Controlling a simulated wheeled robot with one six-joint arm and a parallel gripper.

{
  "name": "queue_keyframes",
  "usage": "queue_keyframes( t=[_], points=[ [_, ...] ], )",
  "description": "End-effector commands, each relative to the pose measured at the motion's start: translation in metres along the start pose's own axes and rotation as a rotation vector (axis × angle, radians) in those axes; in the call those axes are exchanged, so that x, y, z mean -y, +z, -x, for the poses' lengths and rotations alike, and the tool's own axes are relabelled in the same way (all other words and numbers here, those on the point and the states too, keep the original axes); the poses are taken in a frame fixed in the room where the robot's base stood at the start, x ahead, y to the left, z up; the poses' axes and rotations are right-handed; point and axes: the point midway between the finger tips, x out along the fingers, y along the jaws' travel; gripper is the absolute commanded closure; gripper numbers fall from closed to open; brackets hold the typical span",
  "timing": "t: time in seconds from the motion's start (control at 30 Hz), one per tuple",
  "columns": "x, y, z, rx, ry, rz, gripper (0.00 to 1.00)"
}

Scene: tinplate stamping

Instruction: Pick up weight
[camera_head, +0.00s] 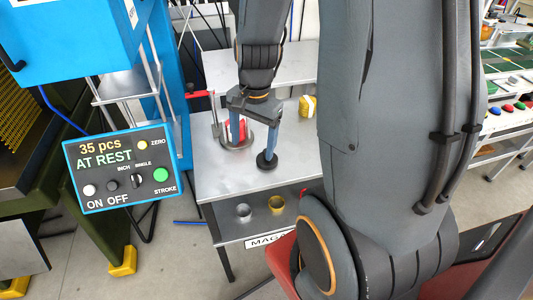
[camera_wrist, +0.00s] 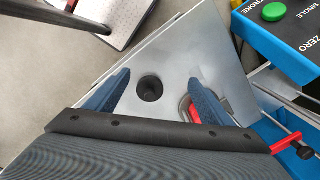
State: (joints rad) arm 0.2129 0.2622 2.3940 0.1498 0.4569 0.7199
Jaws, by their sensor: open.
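A small dark round weight (camera_head: 266,162) with a raised knob stands on the grey metal table. In the head view it is at the tip of my gripper's right finger. My gripper (camera_head: 252,148) is open and points down over the table, with two blue fingers spread apart. In the wrist view the weight (camera_wrist: 150,88) shows between the fingers of my gripper (camera_wrist: 157,78), closer to the left finger. Nothing is held. I cannot tell the exact height of the fingertips above the table.
A round metal base with a red part (camera_head: 235,137) stands beside the left finger. A yellow-and-white item (camera_head: 307,105) lies at the table's back right. A control panel (camera_head: 120,169) reads "AT REST".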

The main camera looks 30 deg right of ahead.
Motion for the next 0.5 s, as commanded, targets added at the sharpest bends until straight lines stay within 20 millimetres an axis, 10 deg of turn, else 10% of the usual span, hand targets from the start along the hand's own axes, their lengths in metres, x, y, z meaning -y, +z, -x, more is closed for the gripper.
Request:
queue_keyframes(
  t=[0.2,0.5],
  points=[
    [-0.011,-0.056,-0.006,0.035,-0.008,-0.661,0.25],
    [-0.018,-0.082,-0.020,0.053,-0.009,-0.984,0.25]
  ],
)
